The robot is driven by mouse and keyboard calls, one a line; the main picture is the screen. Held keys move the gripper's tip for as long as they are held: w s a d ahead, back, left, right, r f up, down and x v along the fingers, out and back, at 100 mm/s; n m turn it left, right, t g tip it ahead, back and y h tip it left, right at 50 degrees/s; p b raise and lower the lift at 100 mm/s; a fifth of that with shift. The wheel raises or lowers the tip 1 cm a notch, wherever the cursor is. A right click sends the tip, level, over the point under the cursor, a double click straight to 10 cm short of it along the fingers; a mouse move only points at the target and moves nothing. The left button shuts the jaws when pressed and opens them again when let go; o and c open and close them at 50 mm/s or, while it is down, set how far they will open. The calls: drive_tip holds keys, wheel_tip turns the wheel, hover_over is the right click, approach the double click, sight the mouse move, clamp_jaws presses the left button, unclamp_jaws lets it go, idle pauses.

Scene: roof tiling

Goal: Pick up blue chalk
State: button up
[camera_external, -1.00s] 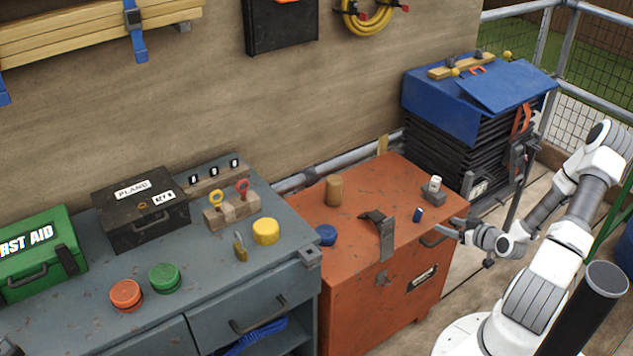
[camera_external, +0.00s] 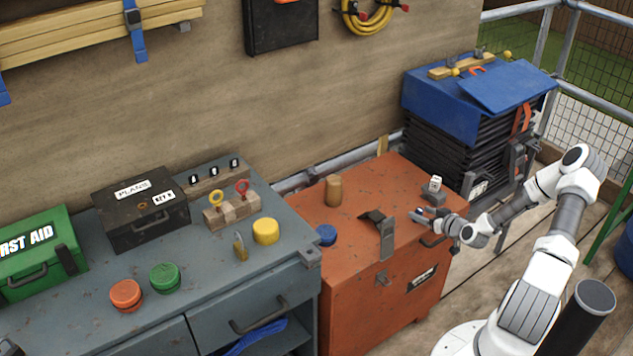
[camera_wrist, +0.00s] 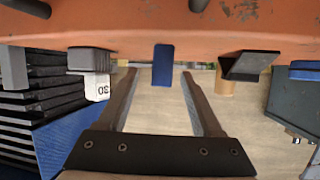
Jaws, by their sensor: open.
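The blue chalk (camera_wrist: 163,65) is a short, dark blue stick standing on the orange chest (camera_external: 330,280). In the wrist view, which looks upside down, it appears between and just beyond the tips of my gripper (camera_wrist: 158,75). My gripper is open and its fingers are spread on either side. In the external view my gripper (camera_external: 422,214) is low over the chest top near its right edge. The chalk is mostly hidden by the fingers there; only a small bluish bit shows. I cannot tell whether a finger touches it.
On the chest are a grey block with a white tag (camera_external: 434,186), a brown cylinder (camera_external: 333,190), a dark metal latch (camera_external: 386,240) and a blue round lid (camera_external: 326,235). A blue-topped black stack (camera_external: 450,120) stands behind right. The grey workbench (camera_external: 210,285) adjoins left.

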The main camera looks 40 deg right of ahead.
drive_tip(key=b+x, duration=0.1)
drive_tip(key=x, duration=0.3)
drive_tip(key=shift+w, duration=0.4)
clamp_jaws()
